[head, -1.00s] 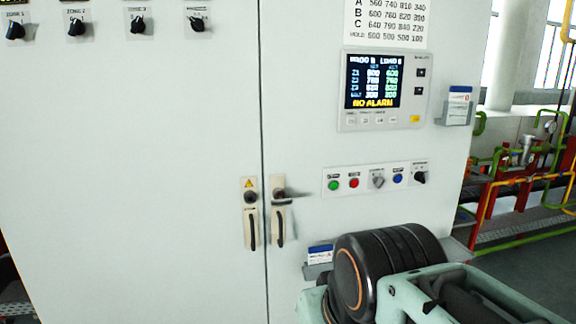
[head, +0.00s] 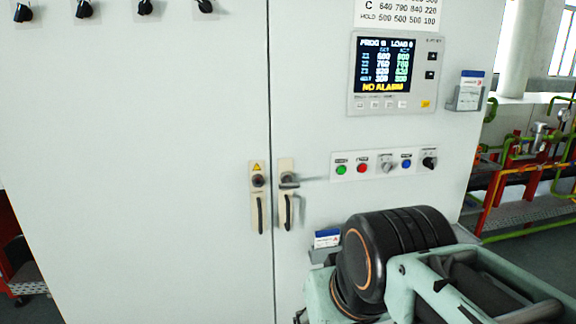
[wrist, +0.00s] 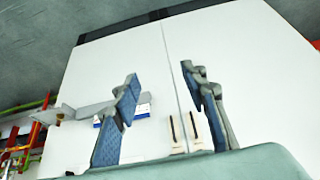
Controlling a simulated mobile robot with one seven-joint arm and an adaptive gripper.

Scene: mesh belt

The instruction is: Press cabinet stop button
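The red button (head: 362,168) sits on a narrow control strip (head: 383,180) on the right cabinet door. A green button (head: 341,169) is to its left. A selector (head: 387,167), a blue button (head: 406,163) and a black rotary switch (head: 430,162) are to its right. My gripper (wrist: 159,75) shows in the wrist view with two blue-padded fingers spread wide and nothing between them. In the head view my arm is at the lower right, below the strip, and the fingers are hidden. I cannot make out the red button in the wrist view.
A display panel (head: 396,76) is above the strip. Two door handles (head: 259,198) (head: 287,197) flank the door seam. A card holder (head: 467,97) is at the door's right edge; another (head: 325,244) is beside my arm. Pipes (head: 545,145) stand at right.

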